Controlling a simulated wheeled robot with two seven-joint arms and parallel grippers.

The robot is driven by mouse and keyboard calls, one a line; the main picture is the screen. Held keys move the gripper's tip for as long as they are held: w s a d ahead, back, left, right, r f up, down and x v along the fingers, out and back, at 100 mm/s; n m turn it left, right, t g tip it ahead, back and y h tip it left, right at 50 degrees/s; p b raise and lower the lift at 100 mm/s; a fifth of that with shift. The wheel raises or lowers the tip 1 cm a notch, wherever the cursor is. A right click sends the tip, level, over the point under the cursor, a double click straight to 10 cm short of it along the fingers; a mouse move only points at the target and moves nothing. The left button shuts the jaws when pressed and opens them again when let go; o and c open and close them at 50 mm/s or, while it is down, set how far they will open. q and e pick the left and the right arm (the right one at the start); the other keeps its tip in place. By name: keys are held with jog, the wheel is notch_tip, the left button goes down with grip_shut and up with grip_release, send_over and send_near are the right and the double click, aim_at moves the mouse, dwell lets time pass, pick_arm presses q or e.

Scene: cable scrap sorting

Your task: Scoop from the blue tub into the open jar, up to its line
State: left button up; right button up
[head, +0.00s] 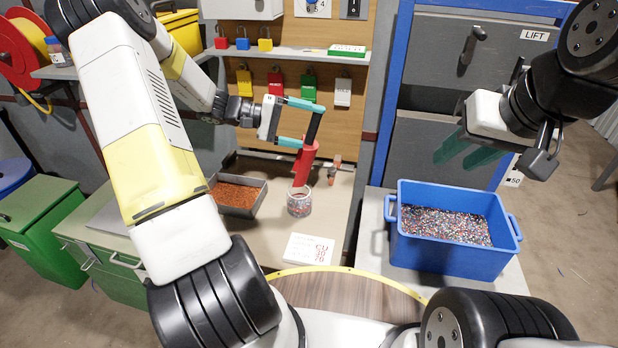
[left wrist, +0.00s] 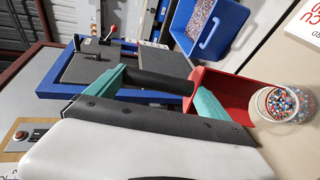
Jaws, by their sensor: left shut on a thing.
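My left gripper (head: 312,124) is shut on the black handle of a red scoop (head: 304,163). The scoop points steeply down, its lower end at the mouth of the open jar (head: 299,205). The left wrist view shows the red scoop (left wrist: 237,94) beside the rim of the clear jar (left wrist: 284,104). Multicoloured granules lie in the jar; its fill line cannot be made out. The blue tub (head: 440,260) holds many granules and stands on the right. My right gripper (head: 468,156) hangs above and behind the tub, its fingers apart and empty.
A grey tray (head: 257,207) of orange-brown granules stands left of the jar. A white card (head: 308,249) with red print lies in front of it. Padlocks hang on the board behind, below a shelf (head: 290,51). A blue-framed grey cabinet (head: 440,150) stands behind the tub.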

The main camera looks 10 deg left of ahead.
pick_arm(q)
jog(key=shift+w+d+y, duration=0.1)
jog(key=shift+d+y, duration=0.2)
jog(key=shift+d, duration=0.15)
jog(key=d+y, duration=0.1)
jog(key=w+d+r+y, duration=0.1)
jog(key=d, duration=0.1)
jog(key=d+y, duration=0.1)
jog(key=d, duration=0.1)
jog(key=shift+w+d+r+g+y, duration=0.1)
jog(key=shift+w+r+g+y, duration=0.05)
jog(key=shift+r+g+y, duration=0.2)
jog(key=shift+w+d+f+g+y, duration=0.2)
jog(key=shift+d+f+y, duration=0.2)
jog(key=shift+d+y, duration=0.25)
jog(key=shift+w+d+f+g+y, duration=0.15)
jog(key=shift+d+f+y, duration=0.3)
jog(key=shift+d, duration=0.45)
jog(key=shift+w+d+f+g+y, duration=0.1)
jog(key=shift+w+d+f+y, duration=0.2)
jog(key=shift+d+y, duration=0.35)
jog(key=shift+s+d+f, duration=0.1)
jog(key=shift+d, duration=0.1)
